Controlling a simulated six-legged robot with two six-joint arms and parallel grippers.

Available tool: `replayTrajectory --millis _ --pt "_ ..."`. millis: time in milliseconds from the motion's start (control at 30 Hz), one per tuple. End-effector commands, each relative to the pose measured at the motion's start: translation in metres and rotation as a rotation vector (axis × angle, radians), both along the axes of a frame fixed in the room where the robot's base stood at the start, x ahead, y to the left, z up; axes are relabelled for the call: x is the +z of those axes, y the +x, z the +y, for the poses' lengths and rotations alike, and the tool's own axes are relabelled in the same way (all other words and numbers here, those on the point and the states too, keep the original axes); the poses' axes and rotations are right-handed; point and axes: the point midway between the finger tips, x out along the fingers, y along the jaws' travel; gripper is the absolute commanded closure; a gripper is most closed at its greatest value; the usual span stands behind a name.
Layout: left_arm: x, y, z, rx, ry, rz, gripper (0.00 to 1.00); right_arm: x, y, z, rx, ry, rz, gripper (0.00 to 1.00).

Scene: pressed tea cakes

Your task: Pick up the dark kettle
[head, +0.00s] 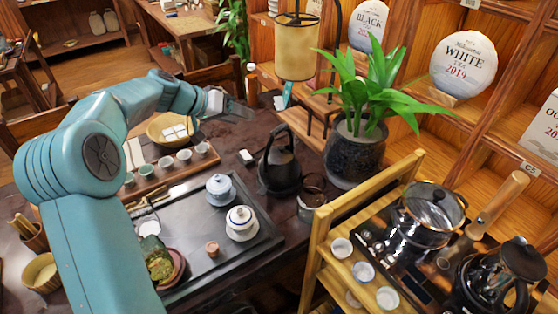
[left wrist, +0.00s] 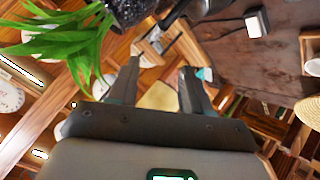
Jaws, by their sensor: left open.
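The dark kettle (head: 280,170) stands upright on the dark table, right of the tea tray and left of the potted plant. Its handle arches over the top. My left gripper (head: 243,109) is open and empty, above the table's far part, behind and a little left of the kettle, apart from it. In the left wrist view the two fingers (left wrist: 160,82) are spread with nothing held between them. A dark shape at that view's top edge may be part of the kettle, but it is cut off. My right gripper is not in view.
A potted plant (head: 355,150) stands close right of the kettle. A glass jar (head: 312,192) sits just in front. A tea tray (head: 205,262) with lidded cups lies left. A wooden cart (head: 318,262) holds a glass pot (head: 428,212) and a black pot (head: 500,272).

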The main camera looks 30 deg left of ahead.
Motion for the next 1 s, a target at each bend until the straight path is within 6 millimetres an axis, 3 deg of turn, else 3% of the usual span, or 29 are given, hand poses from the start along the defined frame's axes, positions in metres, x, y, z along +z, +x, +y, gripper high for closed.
replayTrajectory --millis 400,1000 --pt "-0.053 0.062 -0.035 -0.004 -0.003 0.004 0.51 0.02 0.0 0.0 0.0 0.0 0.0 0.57" --pt "-0.091 0.115 -0.055 -0.002 -0.001 0.002 0.51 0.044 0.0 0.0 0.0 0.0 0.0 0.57"
